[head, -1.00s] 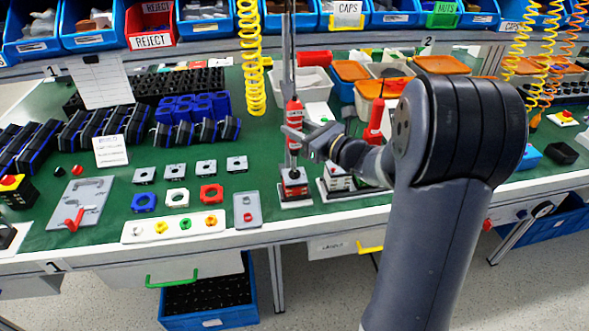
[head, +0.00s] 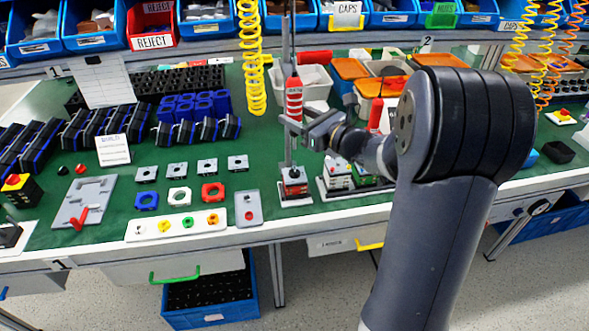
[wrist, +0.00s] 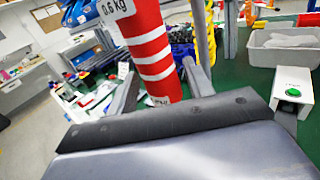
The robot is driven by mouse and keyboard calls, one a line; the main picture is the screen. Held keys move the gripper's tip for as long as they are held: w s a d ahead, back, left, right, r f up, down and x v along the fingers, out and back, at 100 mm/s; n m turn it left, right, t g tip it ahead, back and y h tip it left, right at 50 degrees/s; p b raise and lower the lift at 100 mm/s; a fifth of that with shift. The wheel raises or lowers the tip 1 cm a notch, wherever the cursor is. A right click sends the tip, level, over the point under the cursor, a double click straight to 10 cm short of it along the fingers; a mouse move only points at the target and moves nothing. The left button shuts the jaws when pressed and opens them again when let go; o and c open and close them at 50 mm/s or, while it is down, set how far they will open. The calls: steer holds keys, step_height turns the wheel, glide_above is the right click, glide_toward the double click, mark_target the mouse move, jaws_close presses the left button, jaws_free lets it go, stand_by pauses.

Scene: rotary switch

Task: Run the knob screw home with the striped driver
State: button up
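The striped driver (head: 294,98) is red with white bands and hangs upright on a tall grey stand. It also shows large in the wrist view (wrist: 152,45), with a "0.6 kg" marking. My gripper (head: 297,124) is at the driver's lower end. In the wrist view its fingers (wrist: 160,88) stand apart on either side of the driver, with gaps showing, so it looks open around it. The knob screw is too small to make out.
Another fixture (head: 338,172) stands just right of the stand. A grey tray with a red dot (head: 248,208) and a white strip of coloured knobs (head: 180,224) lie to the left. A yellow coiled hose (head: 252,60) hangs behind.

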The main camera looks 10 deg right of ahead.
steer(key=shift+o, duration=0.8)
steer(key=v, duration=0.7)
steer(key=x, duration=0.6)
steer(key=shift+w+a, duration=0.1)
steer(key=shift+w, duration=0.05)
steer(key=shift+w+a, duration=0.25)
steer(key=shift+w, duration=0.05)
steer(key=shift+f, duration=0.25)
